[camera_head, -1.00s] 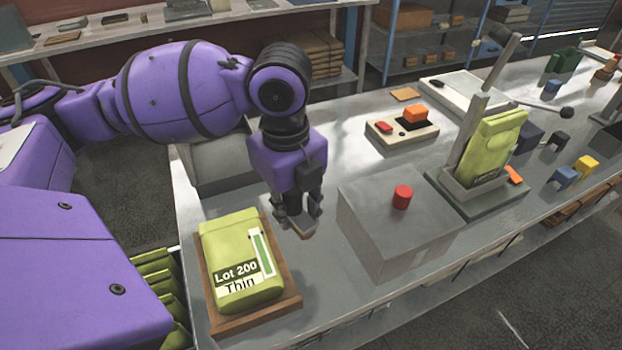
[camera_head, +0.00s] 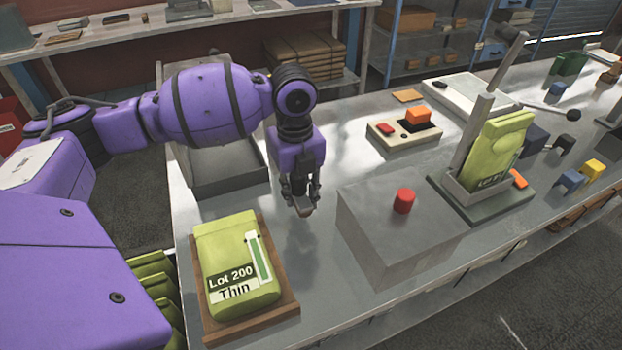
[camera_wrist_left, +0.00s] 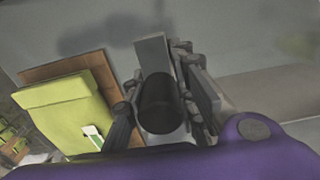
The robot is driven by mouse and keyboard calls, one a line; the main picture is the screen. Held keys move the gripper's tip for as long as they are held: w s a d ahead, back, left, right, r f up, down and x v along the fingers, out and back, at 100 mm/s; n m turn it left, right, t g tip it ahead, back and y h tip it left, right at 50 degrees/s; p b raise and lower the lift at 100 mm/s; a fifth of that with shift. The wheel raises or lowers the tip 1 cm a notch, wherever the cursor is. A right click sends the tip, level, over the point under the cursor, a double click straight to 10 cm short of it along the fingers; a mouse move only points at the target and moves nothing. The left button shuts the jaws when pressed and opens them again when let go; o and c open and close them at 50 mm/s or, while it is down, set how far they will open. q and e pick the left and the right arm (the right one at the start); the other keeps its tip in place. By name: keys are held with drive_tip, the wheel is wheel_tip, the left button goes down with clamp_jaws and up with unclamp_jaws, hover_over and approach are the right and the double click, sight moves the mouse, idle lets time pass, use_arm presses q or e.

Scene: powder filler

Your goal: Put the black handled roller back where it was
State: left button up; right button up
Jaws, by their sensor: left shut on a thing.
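My left gripper (camera_head: 301,200) hangs over the bench between the green bag on a wooden board and the grey box. It is shut on the black handled roller. In the left wrist view the black cylindrical handle (camera_wrist_left: 159,100) sits between the fingers of the left gripper (camera_wrist_left: 165,95), with a flat grey piece (camera_wrist_left: 153,54) beyond it. In the head view the fingers hide most of the roller; only a small brownish end (camera_head: 305,212) shows below them. My right gripper is not in view.
A green bag (camera_head: 233,250) marked "Lot 200 Thin" lies on a wooden board (camera_head: 288,310) at front left. A grey box (camera_head: 380,235) with a red button stands to the right. A grey open tray (camera_head: 225,165) is behind left. A second green bag (camera_head: 497,150) stands in a holder.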

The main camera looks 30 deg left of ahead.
sight(299, 201)
use_arm(q)
drive_tip(key=shift+w+a+f, duration=0.15)
drive_tip(key=shift+w+f, duration=0.25)
drive_tip(key=shift+f, duration=0.05)
drive_tip(key=shift+w+a+f, duration=0.1)
drive_tip(key=shift+w+f, duration=0.05)
drive_tip(key=shift+f, duration=1.55)
drive_tip(key=shift+f, duration=0.1)
drive_tip(key=o, duration=1)
wheel_tip(299, 201, up, 12)
drive_tip(key=shift+r, duration=0.15)
